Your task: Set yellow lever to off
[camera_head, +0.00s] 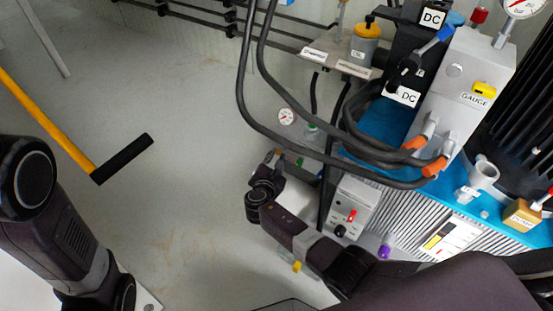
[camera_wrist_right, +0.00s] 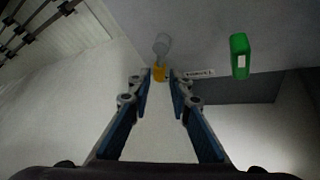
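A yellow lever tip (camera_wrist_right: 160,74) shows in the right wrist view, below a grey round knob-like end (camera_wrist_right: 162,45) on a grey panel. My right gripper (camera_wrist_right: 160,80) is open. Its two blue-padded fingers stand apart on either side of the yellow piece, with the fingertips close to it; I cannot tell if they touch it. In the head view, my right gripper (camera_head: 277,157) is small and partly hidden by its own wrist, at the left side of the pump unit's grey box (camera_head: 354,205). The left arm shows at the lower left, but its gripper is out of frame.
A green piece (camera_wrist_right: 240,56) and a small white label (camera_wrist_right: 199,73) sit right of the fingers. Black hoses (camera_head: 243,90) hang close above my right wrist. A yellow bar (camera_head: 50,125) with a black grip crosses at left. The floor between is clear.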

